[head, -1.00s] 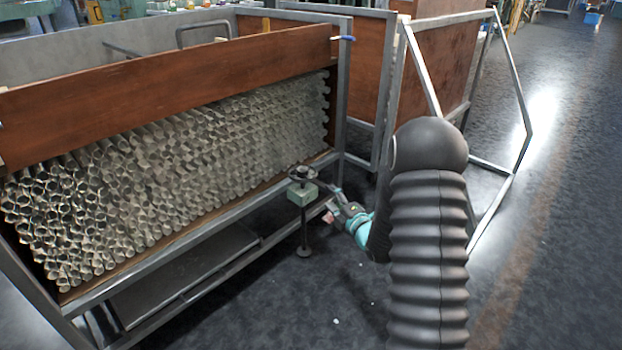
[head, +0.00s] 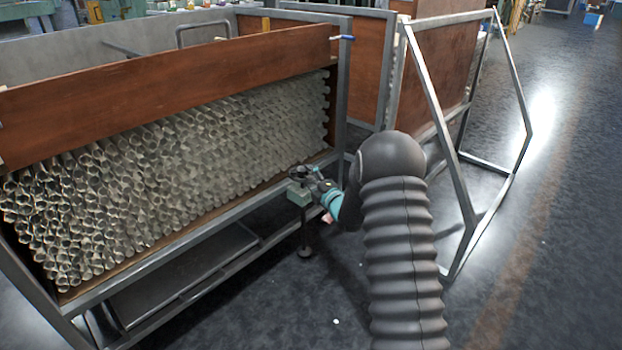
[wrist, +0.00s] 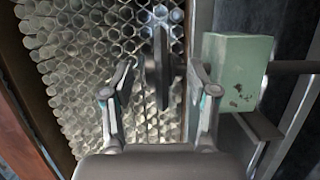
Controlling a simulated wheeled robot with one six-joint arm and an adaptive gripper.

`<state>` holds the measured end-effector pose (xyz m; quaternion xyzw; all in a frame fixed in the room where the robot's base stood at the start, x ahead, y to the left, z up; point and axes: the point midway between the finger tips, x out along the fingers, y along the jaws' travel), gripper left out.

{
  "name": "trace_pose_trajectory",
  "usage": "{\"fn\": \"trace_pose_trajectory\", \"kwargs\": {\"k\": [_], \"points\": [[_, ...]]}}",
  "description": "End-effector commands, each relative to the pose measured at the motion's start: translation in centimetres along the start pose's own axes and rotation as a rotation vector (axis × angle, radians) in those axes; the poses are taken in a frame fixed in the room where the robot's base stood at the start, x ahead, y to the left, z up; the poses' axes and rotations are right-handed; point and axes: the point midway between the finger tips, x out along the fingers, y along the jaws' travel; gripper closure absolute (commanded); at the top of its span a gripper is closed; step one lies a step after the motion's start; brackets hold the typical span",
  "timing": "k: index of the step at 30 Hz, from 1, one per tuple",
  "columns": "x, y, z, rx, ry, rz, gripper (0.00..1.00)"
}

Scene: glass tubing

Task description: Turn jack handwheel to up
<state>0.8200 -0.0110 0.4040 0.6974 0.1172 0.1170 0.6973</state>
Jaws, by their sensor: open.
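The jack's green box (head: 298,196) stands on a dark post at the right end of the tube rack, with the dark handwheel (head: 299,171) on top. My gripper (head: 311,176) is at the right side of the handwheel and partly covers it. In the wrist view my gripper (wrist: 158,72) is open. The dark handwheel (wrist: 162,62) shows nearly edge-on between its two fingers, with a visible gap on each side. The green box (wrist: 238,72) is just right of the right finger. I cannot tell how deep the wheel sits between the fingers.
The metal-framed rack (head: 215,222) holds many stacked glass tubes (head: 150,185) behind the jack. An open metal frame (head: 455,180) stands at the right, near my arm. The dark floor (head: 530,240) is clear at the right.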

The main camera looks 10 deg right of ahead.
Motion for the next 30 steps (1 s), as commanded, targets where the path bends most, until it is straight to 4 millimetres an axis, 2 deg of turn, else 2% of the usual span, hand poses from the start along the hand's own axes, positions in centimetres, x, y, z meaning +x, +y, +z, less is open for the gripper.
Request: {"fn": "trace_pose_trajectory", "kwargs": {"k": [4, 9, 11, 22, 30], "points": [[-0.02, -0.01, 0.00, 0.000, 0.000, 0.000, 0.44], [-0.03, -0.01, 0.00, 0.000, 0.000, 0.000, 0.86], [-0.03, -0.01, 0.00, 0.000, 0.000, 0.000, 1.00], [0.00, -0.03, 0.28, -0.001, 0.041, 0.000, 1.00], [0.28, -0.07, 0.97, -0.003, 0.198, 0.000, 1.00]]}}
